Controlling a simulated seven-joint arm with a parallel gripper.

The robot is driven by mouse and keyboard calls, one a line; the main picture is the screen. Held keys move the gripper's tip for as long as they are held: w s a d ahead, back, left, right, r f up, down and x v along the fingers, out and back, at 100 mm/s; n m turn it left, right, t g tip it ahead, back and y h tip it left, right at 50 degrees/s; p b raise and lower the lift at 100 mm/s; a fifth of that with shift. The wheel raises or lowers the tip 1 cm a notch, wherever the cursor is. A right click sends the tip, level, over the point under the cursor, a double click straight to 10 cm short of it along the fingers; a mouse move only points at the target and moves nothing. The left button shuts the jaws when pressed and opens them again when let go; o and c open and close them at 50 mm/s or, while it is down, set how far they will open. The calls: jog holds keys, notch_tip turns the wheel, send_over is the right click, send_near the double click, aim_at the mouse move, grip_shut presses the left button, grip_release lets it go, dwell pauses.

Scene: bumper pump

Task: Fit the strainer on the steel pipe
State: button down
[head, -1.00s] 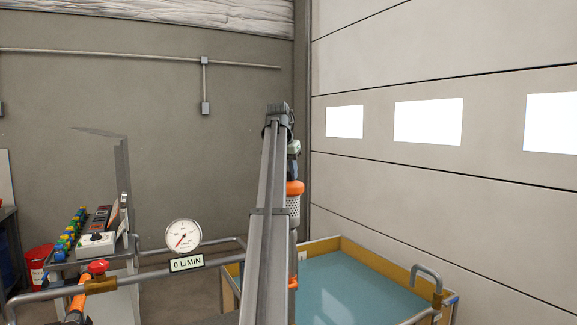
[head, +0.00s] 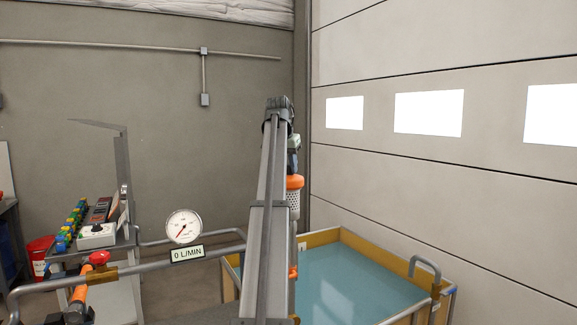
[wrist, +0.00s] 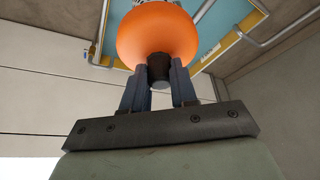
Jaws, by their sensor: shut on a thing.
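The strainer (head: 293,202) has an orange collar over a pale perforated body. In the head view it hangs upright beside my arm, partly hidden by it, above the near-left part of the water tank. In the wrist view its rounded orange collar (wrist: 157,35) fills the top middle. My gripper (wrist: 158,74) is shut on the dark neck of the strainer. Grey steel pipes show in the head view: a hooked pipe (head: 425,262) at the tank's right rim and a long pipe (head: 150,267) at the left. I cannot tell which one the task means.
A wooden-edged tank (head: 378,246) of blue water stands below. A gauge (head: 184,226) with a 0 L/MIN plate (head: 187,253), a red-handled valve (head: 99,257) and a control box (head: 96,236) are at the left. A panelled wall rises behind the tank. My arm hides the tank's left part.

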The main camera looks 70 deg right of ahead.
aim_at(288, 170)
jog(key=shift+f, duration=1.65)
dwell(1.7)
jog(key=c, duration=0.8)
grip_release()
jog(key=shift+r, duration=0.3)
jog(key=shift+r, duration=3.7)
grip_shut()
